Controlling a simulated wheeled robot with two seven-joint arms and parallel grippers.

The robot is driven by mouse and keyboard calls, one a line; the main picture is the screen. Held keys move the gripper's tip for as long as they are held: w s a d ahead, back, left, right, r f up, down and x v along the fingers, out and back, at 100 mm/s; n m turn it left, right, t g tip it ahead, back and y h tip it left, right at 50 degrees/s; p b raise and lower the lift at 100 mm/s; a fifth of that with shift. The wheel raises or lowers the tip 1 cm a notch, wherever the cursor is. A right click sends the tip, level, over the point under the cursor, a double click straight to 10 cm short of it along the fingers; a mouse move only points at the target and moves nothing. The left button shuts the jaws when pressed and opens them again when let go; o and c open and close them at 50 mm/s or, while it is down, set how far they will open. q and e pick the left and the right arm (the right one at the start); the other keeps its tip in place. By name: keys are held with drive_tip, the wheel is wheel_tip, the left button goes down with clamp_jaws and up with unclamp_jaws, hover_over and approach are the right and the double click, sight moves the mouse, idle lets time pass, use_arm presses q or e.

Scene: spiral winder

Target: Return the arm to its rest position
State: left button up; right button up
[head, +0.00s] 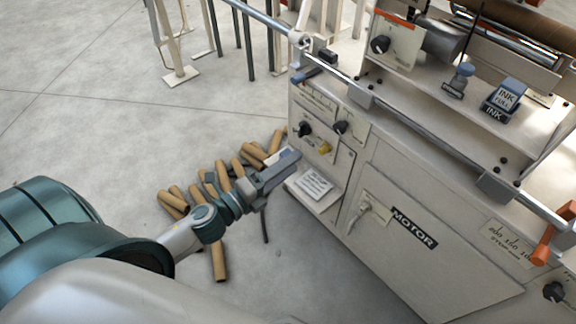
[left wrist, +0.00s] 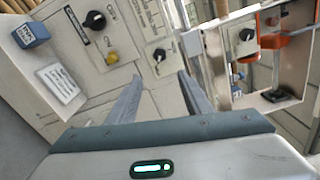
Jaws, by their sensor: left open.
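My left gripper (head: 282,168) is in front of the left end of the winder's cabinet (head: 390,165), beside the control panel with knobs (head: 320,130). In the left wrist view its two fingers (left wrist: 160,100) stand apart with nothing between them. The panel with black knobs and a yellow knob (left wrist: 112,57) shows beyond the fingers. My left arm (head: 185,238) reaches in from the lower left. My right gripper is not in view.
Several cardboard tubes (head: 219,262) lie on the floor beneath and around my left forearm. A small shelf with a printed card (head: 314,184) juts from the cabinet close to the gripper. A metal rail (head: 420,127) runs along the machine. The floor at the upper left (head: 80,90) is clear.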

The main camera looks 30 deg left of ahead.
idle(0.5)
use_arm(q)
drive_tip(key=s+a+f+n+g+y+p, duration=0.1)
drive_tip(key=s+f+n+g+y+p, duration=0.15)
drive_tip(key=f+n, duration=0.75)
drive_tip(key=s+a+f+n+g+y+p, duration=0.1)
drive_tip(key=s+a+f+n+g+y, duration=0.2)
drive_tip(key=f, duration=1.3)
drive_tip(key=s+d+f+n+g+p, duration=0.1)
drive_tip(key=s+d+f+n+g, duration=0.2)
drive_tip(key=s+f, duration=0.5)
drive_tip(key=s+d+f+n+g+p, duration=0.1)
drive_tip(key=s+d+f+n+g, duration=0.2)
drive_tip(key=s+d+f+n, duration=0.3)
wheel_tip(320, 180, down, 2)
drive_tip(key=shift+s+d+f, duration=0.2)
drive_tip(key=shift+s, duration=1)
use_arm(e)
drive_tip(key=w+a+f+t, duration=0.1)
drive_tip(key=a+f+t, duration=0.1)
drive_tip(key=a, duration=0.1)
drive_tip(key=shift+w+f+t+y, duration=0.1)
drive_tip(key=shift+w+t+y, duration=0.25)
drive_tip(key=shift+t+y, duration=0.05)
use_arm(q)
drive_tip(key=shift+h, duration=0.25)
